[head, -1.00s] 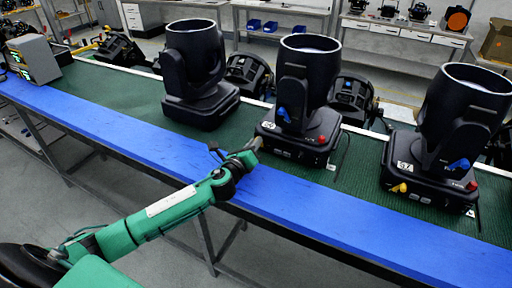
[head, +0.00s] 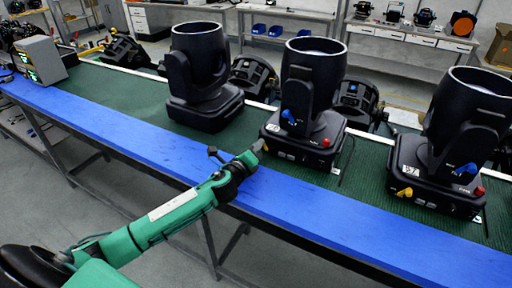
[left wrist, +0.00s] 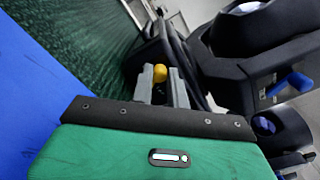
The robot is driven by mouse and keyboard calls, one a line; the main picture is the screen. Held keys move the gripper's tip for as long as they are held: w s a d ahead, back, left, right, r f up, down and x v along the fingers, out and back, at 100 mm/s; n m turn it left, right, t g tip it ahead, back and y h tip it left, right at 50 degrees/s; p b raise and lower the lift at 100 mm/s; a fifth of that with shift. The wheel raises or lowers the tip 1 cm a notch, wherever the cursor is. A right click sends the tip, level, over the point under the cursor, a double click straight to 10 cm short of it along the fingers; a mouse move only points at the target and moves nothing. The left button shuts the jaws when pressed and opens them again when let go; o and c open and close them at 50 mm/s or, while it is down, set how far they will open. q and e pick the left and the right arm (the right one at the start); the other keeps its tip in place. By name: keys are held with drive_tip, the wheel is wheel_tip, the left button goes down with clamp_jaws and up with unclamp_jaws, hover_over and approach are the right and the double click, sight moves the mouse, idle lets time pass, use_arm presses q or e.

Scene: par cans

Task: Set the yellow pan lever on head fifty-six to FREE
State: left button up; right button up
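The middle black moving head (head: 311,85) stands on the green mat; its small white label is too blurred to read surely. It has a blue lever (head: 289,117) on the yoke and a red knob (head: 325,143) on the base. My left gripper (head: 261,146) is at the left front corner of its base, hiding that corner in the head view. In the left wrist view, a yellow lever (left wrist: 160,73) shows between the two grey fingers, which are apart with a gap beside it. I cannot tell its setting. My right gripper is not in view.
A head labelled 57 (head: 451,140) stands to the right, with its own yellow lever (head: 404,192). Another black head (head: 203,75) stands to the left. Smaller lamps lie behind. The blue front strip (head: 320,218) of the bench is clear.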

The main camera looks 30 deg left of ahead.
use_arm(q)
drive_tip(key=o, duration=0.4)
drive_tip(key=shift+s, duration=0.1)
drive_tip(key=s+b, duration=0.1)
drive_tip(key=s, duration=0.3)
drive_tip(key=s+b, duration=0.1)
drive_tip(key=s, duration=0.3)
drive_tip(key=s+b, duration=0.1)
drive_tip(key=s, duration=0.3)
drive_tip(key=shift+s+a+f, duration=0.1)
drive_tip(key=shift+s+a, duration=0.15)
drive_tip(key=shift+s, duration=0.55)
